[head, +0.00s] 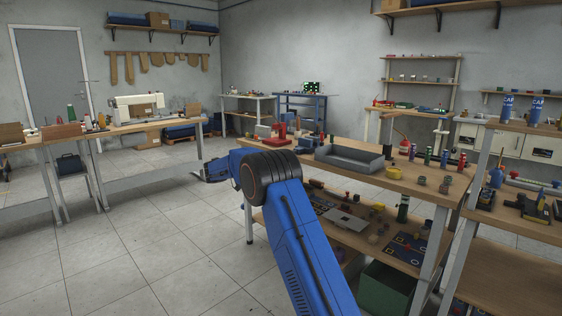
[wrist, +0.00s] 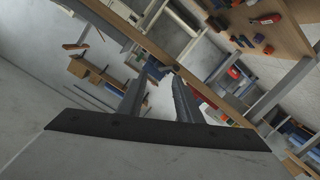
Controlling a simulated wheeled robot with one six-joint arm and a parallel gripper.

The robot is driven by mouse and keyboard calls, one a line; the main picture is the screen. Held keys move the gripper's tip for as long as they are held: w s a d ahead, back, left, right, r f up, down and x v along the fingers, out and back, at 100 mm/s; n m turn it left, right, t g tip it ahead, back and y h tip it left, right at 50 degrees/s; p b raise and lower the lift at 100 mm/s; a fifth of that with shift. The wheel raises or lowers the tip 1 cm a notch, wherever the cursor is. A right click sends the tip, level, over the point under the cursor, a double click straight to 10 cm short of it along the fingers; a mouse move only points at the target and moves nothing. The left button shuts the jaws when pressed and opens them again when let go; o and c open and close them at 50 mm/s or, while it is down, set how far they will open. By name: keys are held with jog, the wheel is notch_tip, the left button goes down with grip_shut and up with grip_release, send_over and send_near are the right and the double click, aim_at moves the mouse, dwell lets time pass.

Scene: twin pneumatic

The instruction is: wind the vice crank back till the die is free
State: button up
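I cannot pick out the vice, its crank or the die for sure in either view.
A grey open tray (head: 343,158) sits on the middle bench, with several bottles and small parts to its right. A lower shelf holds more parts. A sewing machine (head: 138,108) stands on the left table. Open tiled floor (head: 130,235) lies between the tables.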

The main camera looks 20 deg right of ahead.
jog(key=w+a+f+t+h, duration=0.1)
jog(key=w+f, duration=0.2)
jog(key=w, duration=0.2)
jog(key=x, duration=1.7)
jog(key=shift+r+m, duration=0.15)
jog(key=shift+m, duration=0.15)
grip_shut()
